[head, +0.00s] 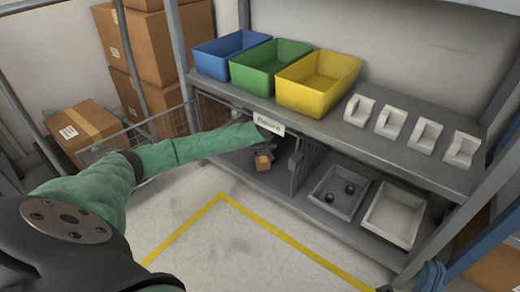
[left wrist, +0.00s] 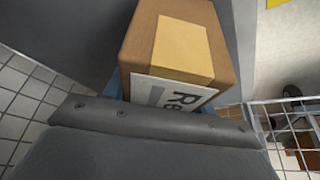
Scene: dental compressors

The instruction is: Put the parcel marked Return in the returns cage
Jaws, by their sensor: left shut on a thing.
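The parcel (left wrist: 150,45) is a brown box with a tan tape band and a white label, partly cut off, starting "Re". It fills the upper middle of the left wrist view. My left gripper (left wrist: 165,90) is shut on it, with blue finger parts beside the box. In the head view the small brown parcel (head: 263,163) hangs at the end of my green-sleeved left arm, below the shelf. A white sign (head: 268,124), apparently reading "Returns", is on the shelf edge above it. Wire mesh of the cage (head: 308,165) stands beside the parcel. My right gripper (head: 432,277) is barely visible at lower right.
Blue (head: 222,57), green (head: 265,68) and yellow (head: 318,85) bins stand on the shelf with several white holders. Two trays (head: 393,215) sit on the lower level at right. A wire basket (head: 150,130) and cardboard boxes (head: 85,130) are at left. Taped floor in front is clear.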

